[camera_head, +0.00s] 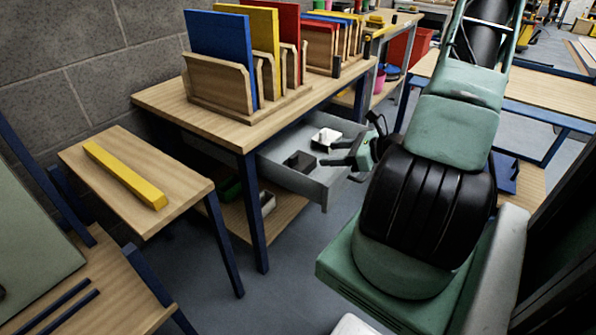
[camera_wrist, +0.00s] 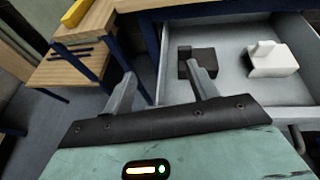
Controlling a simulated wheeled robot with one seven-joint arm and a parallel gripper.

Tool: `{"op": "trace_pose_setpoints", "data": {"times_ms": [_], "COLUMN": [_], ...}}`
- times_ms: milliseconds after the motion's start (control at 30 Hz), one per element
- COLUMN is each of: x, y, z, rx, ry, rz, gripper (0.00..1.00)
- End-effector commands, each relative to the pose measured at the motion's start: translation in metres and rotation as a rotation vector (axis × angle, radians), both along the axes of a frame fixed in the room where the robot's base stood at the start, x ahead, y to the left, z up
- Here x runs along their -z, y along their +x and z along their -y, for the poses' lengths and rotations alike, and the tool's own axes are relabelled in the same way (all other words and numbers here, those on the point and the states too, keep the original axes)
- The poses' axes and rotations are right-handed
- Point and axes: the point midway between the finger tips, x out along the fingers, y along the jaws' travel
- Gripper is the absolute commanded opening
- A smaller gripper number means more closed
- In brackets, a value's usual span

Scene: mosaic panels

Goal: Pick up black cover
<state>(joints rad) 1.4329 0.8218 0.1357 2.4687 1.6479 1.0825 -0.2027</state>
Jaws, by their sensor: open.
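The black cover (camera_wrist: 197,60) looks like a small dark block and lies in an open grey drawer (camera_wrist: 230,30). In the head view the black cover (camera_head: 300,160) sits toward the drawer's left side, beside a white piece (camera_head: 326,138). My gripper (camera_wrist: 163,80) is open and empty. In the wrist view its right finger overlaps the near edge of the black cover, and its left finger is outside the drawer's left wall. In the head view my gripper (camera_head: 338,153) is over the drawer's right part. I cannot tell whether it touches anything.
The white piece (camera_wrist: 270,60) lies right of the black cover in the same drawer. The drawer walls surround both. The wooden table (camera_head: 200,108) above holds coloured panels in wooden racks (camera_head: 222,82). A small table with a yellow bar (camera_head: 124,174) stands at the left.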

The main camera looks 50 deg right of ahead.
Motion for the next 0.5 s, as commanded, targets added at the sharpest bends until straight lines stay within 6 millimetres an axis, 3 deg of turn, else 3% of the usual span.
{"op": "trace_pose_setpoints", "data": {"times_ms": [100,200,500], "x": [0.017,0.022,0.044], "y": [-0.017,-0.019,0.032], "z": [0.023,0.030,0.026], "rx": [0.126,0.165,0.165], "ry": [0.029,0.037,0.038], "rz": [-0.003,-0.003,-0.002], "gripper": [0.58,0.58,0.58]}}
